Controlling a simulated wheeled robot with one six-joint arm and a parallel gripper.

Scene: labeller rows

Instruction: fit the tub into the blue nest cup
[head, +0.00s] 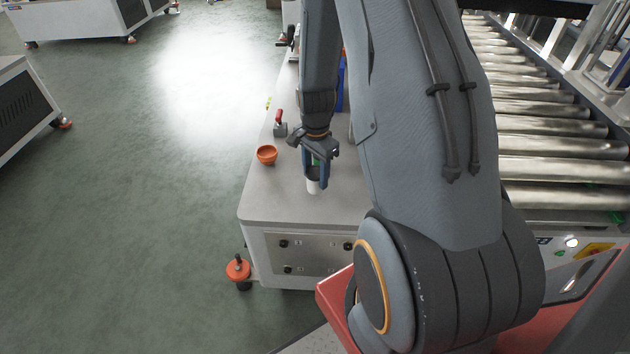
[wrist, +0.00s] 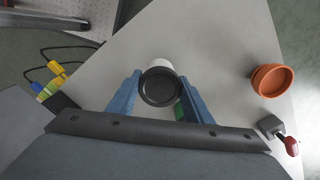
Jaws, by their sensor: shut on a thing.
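The tub (head: 313,186) is white with a black round end (wrist: 160,88) that faces the wrist camera. My gripper (head: 316,165) is shut on it, with one blue finger on each side in the wrist view (wrist: 160,95). The tub is over the grey worktop, near its front end; I cannot tell whether it touches the surface. I cannot make out the blue nest cup in either view. A blue thing (head: 341,85) behind my arm in the head view is mostly hidden, and I cannot tell what it is.
An orange cup (head: 266,155) stands near the worktop's (head: 285,200) left edge; it also shows in the wrist view (wrist: 271,80). A red-handled tool (head: 279,124) lies behind it. A roller conveyor (head: 550,140) runs along the right. The worktop's front left is bare.

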